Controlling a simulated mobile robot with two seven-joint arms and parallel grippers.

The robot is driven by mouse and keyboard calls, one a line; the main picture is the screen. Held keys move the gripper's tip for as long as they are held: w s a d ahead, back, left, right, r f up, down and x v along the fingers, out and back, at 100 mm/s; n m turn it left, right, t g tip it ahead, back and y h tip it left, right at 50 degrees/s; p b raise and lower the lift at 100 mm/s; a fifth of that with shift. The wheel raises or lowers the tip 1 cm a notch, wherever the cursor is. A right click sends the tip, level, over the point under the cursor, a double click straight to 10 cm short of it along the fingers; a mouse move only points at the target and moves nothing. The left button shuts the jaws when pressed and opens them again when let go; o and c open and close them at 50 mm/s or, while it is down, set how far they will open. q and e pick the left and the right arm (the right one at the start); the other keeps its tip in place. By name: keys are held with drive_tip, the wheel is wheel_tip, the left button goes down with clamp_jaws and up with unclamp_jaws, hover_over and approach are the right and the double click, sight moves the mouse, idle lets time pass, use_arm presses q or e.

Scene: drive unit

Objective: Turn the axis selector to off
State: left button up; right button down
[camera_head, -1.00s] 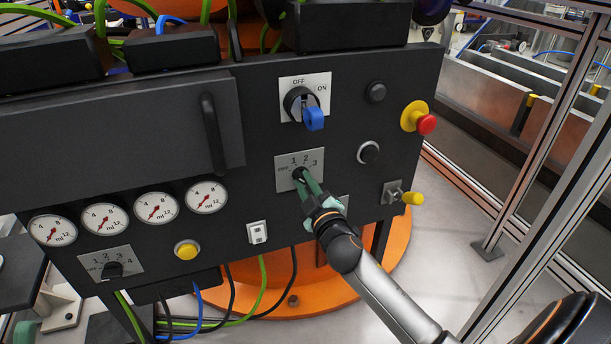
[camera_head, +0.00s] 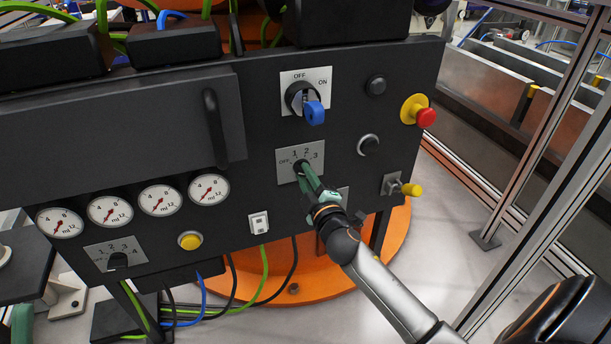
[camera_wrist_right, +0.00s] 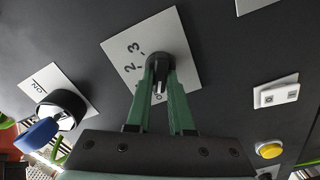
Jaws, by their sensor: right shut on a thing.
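The selector plate (camera_head: 285,172), marked OFF, 1, 2 and 3, sits mid-panel below the blue-handled switch. Its small dark knob (camera_wrist_right: 158,62) shows best in the right wrist view. My right gripper (camera_head: 305,172) reaches it from the lower right, with its green fingers shut on the knob's sides. In the right wrist view, a white mark on the knob points down between the fingers, toward partly hidden lettering that looks like OFF. The 2 and 3 are clear there; the 1 is hidden. A green piece at the lower left edge looks like part of my left gripper (camera_head: 22,325).
The blue-handled OFF/ON switch (camera_head: 312,110) is above the selector. A red emergency button (camera_head: 426,117) and a yellow-tipped key switch (camera_head: 411,190) are to the right. Gauges (camera_head: 160,198), a yellow button (camera_head: 190,241) and another numbered selector (camera_head: 117,260) are to the left.

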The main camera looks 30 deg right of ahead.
drive_tip(key=c, duration=0.8)
unclamp_jaws()
drive_tip(key=shift+s, duration=0.1)
drive_tip(key=p+v, duration=0.1)
drive_tip(key=v, duration=1.1)
drive_tip(key=shift+s, duration=0.2)
